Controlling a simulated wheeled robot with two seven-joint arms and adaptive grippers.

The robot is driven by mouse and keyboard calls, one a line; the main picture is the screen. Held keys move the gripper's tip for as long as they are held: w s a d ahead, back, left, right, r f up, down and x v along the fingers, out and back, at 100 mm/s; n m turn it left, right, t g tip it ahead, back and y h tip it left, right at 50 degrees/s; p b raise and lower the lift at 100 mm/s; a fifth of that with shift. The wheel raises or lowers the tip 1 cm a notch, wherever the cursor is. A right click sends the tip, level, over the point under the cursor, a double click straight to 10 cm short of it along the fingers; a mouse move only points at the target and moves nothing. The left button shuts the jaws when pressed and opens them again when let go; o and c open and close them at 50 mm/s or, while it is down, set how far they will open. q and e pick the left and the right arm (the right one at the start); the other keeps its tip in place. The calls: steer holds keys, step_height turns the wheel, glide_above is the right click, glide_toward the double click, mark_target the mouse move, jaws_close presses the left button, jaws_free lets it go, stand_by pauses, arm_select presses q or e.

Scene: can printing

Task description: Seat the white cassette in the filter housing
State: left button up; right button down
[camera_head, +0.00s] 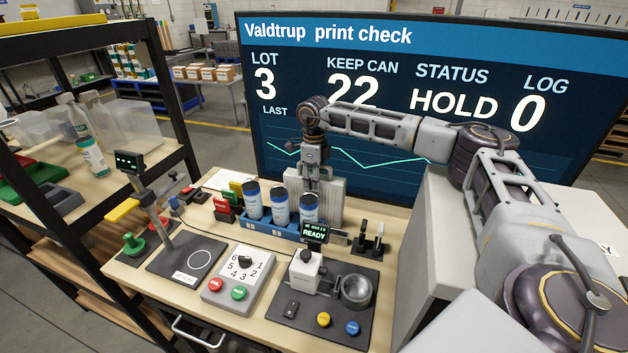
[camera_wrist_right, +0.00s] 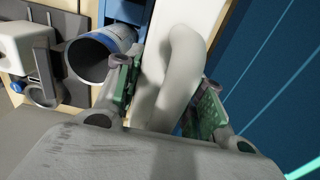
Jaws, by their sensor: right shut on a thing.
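My right gripper (camera_head: 313,183) is behind the row of cans, at the top of a pale, ribbed block (camera_head: 331,200) that I take to be the white cassette. In the right wrist view, the green-padded fingers of the gripper (camera_wrist_right: 165,98) are shut on a thick, pale, looped handle (camera_wrist_right: 183,60). A white surface (camera_wrist_right: 188,14) shows behind the handle. The cans hide the block's lower part. I cannot pick out the filter housing for certain, or tell whether the block rests in anything. My left gripper is not in view.
Blue-labelled cans (camera_head: 279,207) stand in a blue rack just in front of the block; one can (camera_wrist_right: 100,52) is close beside the fingers. A large screen (camera_head: 400,165) stands behind. A READY display unit (camera_head: 305,272), a dial box (camera_head: 238,276) and a round cup (camera_head: 356,290) occupy the front.

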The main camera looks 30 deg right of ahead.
steer(key=c, duration=1.2)
jaws_free()
steer(key=shift+o, duration=0.2)
steer(key=shift+r, duration=0.15)
steer(key=shift+r+p, duration=3)
steer(key=shift+r, duration=1.65)
steer(key=shift+r+p, duration=0.5)
steer(key=shift+r, duration=0.8)
steer(key=shift+c, duration=0.5)
